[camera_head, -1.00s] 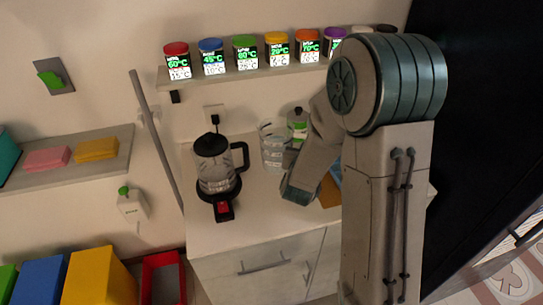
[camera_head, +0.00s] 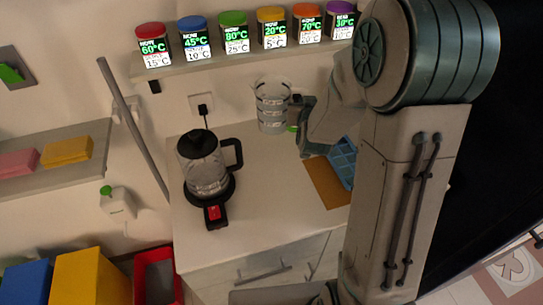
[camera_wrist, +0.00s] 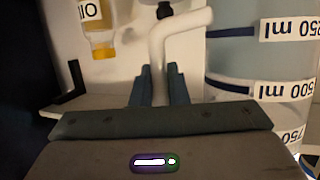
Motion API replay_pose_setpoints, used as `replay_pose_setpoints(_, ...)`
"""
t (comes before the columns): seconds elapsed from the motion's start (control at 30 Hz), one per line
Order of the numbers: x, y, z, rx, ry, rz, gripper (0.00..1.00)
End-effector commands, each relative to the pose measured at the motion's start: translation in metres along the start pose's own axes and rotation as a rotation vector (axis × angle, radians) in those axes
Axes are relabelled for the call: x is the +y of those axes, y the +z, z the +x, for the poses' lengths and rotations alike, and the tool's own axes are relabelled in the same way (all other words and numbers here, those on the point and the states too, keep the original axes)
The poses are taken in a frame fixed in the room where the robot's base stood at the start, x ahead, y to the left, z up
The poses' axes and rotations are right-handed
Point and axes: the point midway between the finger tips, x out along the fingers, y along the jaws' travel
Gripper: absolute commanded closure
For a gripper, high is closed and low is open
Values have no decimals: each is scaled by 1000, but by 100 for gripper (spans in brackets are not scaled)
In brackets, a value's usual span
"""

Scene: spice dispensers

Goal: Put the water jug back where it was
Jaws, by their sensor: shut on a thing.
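The water jug (camera_head: 272,105) is a clear measuring jug with dark band marks. In the head view it is in front of the wall above the counter's back edge and looks raised off the counter. My gripper (camera_head: 304,112) is at its right side. In the wrist view my gripper (camera_wrist: 158,88) is shut on the jug's pale handle (camera_wrist: 180,28), and the jug's wall (camera_wrist: 250,60) with its ml labels fills the right. The jug's base is out of the wrist view.
A black-lidded glass kettle (camera_head: 207,165) stands on the counter (camera_head: 255,205) at left. A brown board (camera_head: 323,183) and a blue item (camera_head: 343,160) lie at right. A shelf above holds several labelled spice jars (camera_head: 233,35). The counter's middle is clear.

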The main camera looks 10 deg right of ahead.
Motion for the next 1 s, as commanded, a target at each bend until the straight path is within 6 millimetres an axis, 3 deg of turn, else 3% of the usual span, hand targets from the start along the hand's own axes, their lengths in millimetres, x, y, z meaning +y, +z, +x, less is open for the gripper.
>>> replay_pose_setpoints(0.4,24,-10,4,4,-125,-39,100)
replay_pose_setpoints(1.0,67,2,-7,0,-264,-84,100)
